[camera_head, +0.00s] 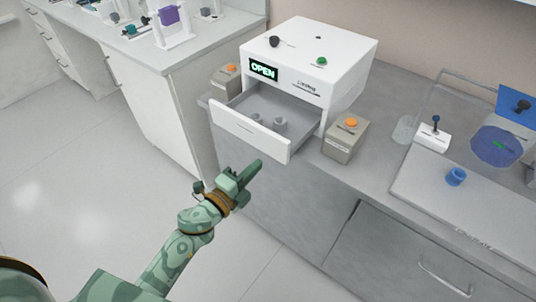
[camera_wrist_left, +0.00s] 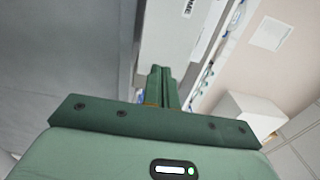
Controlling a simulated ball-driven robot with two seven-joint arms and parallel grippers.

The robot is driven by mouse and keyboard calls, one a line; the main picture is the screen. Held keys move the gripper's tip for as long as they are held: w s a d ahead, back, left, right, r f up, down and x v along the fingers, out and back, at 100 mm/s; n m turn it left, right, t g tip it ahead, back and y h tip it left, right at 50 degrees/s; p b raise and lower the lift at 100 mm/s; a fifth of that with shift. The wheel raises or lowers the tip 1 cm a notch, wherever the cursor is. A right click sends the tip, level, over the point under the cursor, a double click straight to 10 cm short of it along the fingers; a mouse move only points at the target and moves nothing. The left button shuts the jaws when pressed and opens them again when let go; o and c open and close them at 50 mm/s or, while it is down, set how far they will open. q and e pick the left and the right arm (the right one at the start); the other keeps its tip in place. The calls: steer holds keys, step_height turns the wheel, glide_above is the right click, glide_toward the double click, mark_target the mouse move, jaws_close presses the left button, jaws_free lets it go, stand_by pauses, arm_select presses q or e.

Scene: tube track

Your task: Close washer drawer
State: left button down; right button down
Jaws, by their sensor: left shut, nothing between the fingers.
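The washer (camera_head: 318,62) is a white box on the grey counter with a lit green "OPEN" display. Its drawer (camera_head: 250,127) is pulled out toward the front left, with small grey cup-like parts inside. My left gripper (camera_head: 255,166) is shut and empty, just in front of and below the drawer's front panel near its right end; I cannot tell whether it touches. In the left wrist view the shut fingers (camera_wrist_left: 161,80) point at a pale surface. My right gripper is not in view.
Grey boxes with orange buttons stand on both sides of the washer, one on the right (camera_head: 345,138) and one on the left (camera_head: 226,80). The floor at left is clear.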

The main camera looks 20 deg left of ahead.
mark_target(272, 150)
arm_select(q)
steer(key=x, duration=0.5)
steer(key=shift+w+d, duration=0.1)
steer(key=shift+w, duration=0.4)
